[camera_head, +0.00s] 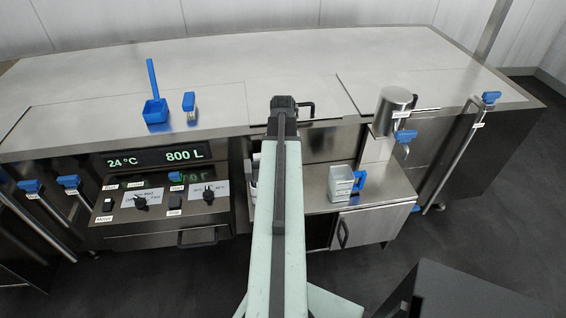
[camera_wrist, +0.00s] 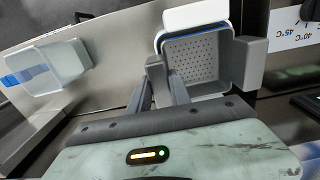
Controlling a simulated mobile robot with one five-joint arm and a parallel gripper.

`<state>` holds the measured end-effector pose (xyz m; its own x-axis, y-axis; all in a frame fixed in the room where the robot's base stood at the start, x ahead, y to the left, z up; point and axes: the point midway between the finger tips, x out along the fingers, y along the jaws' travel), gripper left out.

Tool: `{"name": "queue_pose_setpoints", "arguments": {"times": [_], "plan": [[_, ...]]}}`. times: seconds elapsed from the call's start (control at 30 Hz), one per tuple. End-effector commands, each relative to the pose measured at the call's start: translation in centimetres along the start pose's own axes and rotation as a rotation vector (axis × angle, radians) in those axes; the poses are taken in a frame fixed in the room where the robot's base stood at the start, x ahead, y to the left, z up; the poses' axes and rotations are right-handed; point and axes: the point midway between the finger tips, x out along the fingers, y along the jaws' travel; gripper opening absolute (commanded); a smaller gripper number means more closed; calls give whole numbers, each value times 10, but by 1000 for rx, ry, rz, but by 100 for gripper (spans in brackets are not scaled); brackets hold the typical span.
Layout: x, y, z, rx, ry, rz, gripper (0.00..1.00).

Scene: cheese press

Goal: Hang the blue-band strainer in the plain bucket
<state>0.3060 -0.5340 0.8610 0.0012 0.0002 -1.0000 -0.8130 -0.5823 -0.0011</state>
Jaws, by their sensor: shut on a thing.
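The blue-band strainer (camera_wrist: 194,62) is in the wrist view, a square grey basket with a perforated bottom and a blue line along its rim. My gripper (camera_wrist: 203,66) is shut on it, with a grey finger at either side. A white piece (camera_wrist: 196,13) shows just beyond the strainer's rim; I cannot tell whether it is part of it or of a bucket behind. A pale bucket with blue on it (camera_wrist: 62,63) stands apart at left; it seems to be the blue-handled container (camera_head: 341,184) in the head view. There, my arm hides my gripper and the strainer. I cannot identify the plain bucket.
The lower steel shelf (camera_head: 313,203) lies right of my arm. A steel cylinder (camera_head: 395,108) stands at the right. A control panel with knobs (camera_head: 160,197) is at left. A blue scoop (camera_head: 155,110) and a blue-topped brush-like item (camera_head: 189,104) lie on the mostly clear counter.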

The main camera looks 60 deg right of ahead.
Motion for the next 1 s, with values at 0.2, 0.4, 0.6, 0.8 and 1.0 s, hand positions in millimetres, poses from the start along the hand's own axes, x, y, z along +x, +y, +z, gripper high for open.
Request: {"name": "queue_pose_setpoints", "arguments": {"times": [0.2, 0.4, 0.6, 0.8, 1.0], "plan": [[-1, 0, 0, 0, 0, 0, 0], [-1, 0, 0, 0, 0, 0, 0], [1, 0, 0, 0, 0, 0, 0], [4, 0, 0, 0, 0, 0, 0], [7, 0, 0, 0, 0, 0, 0]]}}
